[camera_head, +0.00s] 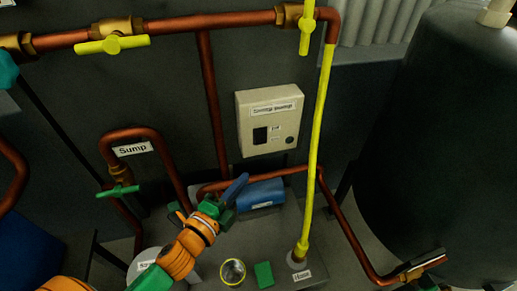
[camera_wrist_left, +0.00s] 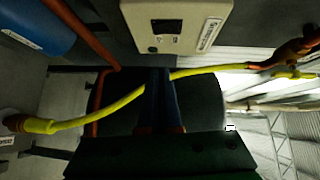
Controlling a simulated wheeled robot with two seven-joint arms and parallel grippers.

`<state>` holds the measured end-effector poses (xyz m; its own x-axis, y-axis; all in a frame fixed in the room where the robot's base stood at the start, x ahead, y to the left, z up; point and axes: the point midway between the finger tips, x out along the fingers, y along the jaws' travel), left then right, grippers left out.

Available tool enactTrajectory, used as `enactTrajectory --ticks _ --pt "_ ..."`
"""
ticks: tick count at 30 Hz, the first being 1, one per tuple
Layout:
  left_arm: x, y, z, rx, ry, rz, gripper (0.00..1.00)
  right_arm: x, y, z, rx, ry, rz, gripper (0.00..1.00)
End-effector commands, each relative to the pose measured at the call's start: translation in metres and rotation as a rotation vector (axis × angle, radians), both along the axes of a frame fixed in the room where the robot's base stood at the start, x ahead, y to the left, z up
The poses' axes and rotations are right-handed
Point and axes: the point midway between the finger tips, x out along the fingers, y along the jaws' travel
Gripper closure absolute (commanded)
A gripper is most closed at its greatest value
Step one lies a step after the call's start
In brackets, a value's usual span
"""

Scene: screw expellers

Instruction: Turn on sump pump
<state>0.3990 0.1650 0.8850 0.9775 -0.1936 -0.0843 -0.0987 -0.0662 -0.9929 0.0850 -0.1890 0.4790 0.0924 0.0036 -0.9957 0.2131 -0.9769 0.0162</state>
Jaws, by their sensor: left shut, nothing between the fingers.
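A beige control box (camera_head: 268,122) hangs on the dark wall. Its top label seems to end in "pump", but it is blurred. A dark rectangular switch (camera_head: 260,135) and a small round button (camera_head: 290,140) are on its front. My left gripper (camera_head: 237,187) has blue fingers, is shut and empty, and is below the box, apart from it. In the left wrist view, the shut fingers (camera_wrist_left: 158,72) point towards the box (camera_wrist_left: 178,22), whose switch (camera_wrist_left: 167,26) is visible. My right gripper is not in view.
A yellow hose (camera_head: 319,120) runs down right of the box and passes across the fingers in the wrist view. Copper pipes (camera_head: 208,90) surround the box. A blue motor (camera_head: 262,194) lies below it. A large dark tank (camera_head: 430,130) stands at right.

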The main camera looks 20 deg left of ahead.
Motion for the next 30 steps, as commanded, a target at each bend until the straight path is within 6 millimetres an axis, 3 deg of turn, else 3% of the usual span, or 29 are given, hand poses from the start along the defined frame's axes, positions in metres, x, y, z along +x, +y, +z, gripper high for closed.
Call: enactTrajectory --ticks 5,15,18,24,30 --pt "0.026 -0.004 0.001 0.0 -0.003 0.001 1.0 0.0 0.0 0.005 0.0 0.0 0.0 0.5" --pt "0.098 -0.019 -0.008 -0.001 -0.001 0.002 1.0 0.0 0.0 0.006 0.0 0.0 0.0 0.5" --pt "0.112 -0.008 -0.01 0.001 0.001 0.002 1.0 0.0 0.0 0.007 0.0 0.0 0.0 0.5" --pt "0.127 0.002 -0.013 0.0 0.001 0.001 1.0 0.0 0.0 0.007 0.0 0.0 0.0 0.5" --pt "0.129 0.003 -0.014 -0.002 0.001 0.0 1.0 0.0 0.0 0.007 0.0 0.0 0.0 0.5"
